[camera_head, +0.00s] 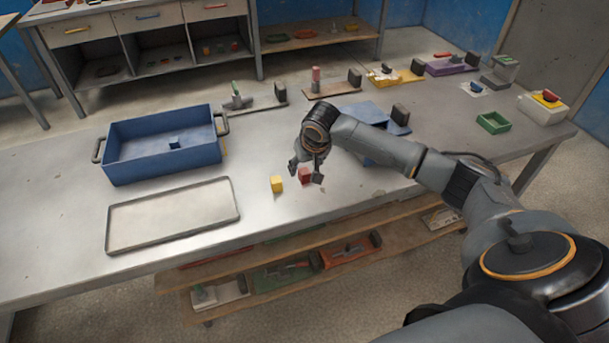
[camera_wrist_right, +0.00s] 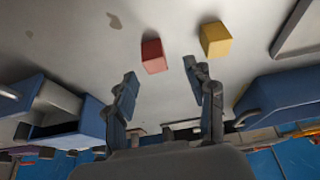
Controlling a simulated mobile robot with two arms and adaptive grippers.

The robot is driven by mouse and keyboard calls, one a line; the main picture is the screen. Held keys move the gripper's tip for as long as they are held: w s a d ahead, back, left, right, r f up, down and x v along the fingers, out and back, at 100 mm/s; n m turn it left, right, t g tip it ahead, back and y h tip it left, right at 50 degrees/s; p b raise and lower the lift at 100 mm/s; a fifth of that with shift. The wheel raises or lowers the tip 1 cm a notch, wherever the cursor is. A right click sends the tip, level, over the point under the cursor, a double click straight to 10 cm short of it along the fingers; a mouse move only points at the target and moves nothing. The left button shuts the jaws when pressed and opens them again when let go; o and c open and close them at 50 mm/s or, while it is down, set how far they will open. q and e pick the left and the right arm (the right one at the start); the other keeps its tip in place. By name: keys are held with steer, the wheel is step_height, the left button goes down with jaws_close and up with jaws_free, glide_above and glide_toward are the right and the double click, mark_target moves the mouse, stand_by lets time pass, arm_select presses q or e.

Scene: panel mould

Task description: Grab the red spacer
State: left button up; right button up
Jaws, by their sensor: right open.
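The red spacer (camera_head: 304,175) is a small red block on the metal table, just right of the yellow block (camera_head: 277,184). My right gripper (camera_head: 307,173) is over the red spacer and partly hides it in the head view. In the right wrist view the red spacer (camera_wrist_right: 153,56) lies beyond the fingertips, roughly between their lines, and the yellow block (camera_wrist_right: 215,39) lies to its right. My right gripper (camera_wrist_right: 159,73) is open with nothing between its fingers. The head view does not show whether a finger touches the spacer. My left gripper is not in view.
A blue bin (camera_head: 130,166) with a small blue block inside and a shallow grey tray (camera_head: 119,238) are on the left. A green box (camera_head: 493,122) is at the right. The table front is clear.

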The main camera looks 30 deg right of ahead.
mark_target(305, 171)
steer(key=shift+d+p+x, duration=0.15)
steer(key=shift+d+x, duration=0.05)
steer(key=shift+x, duration=1.2)
steer(key=shift+d+p+x, duration=0.15)
steer(key=shift+d+x, duration=0.05)
steer(key=shift+x, duration=1.25)
steer(key=shift+r, duration=0.1)
steer(key=c, duration=1.1)
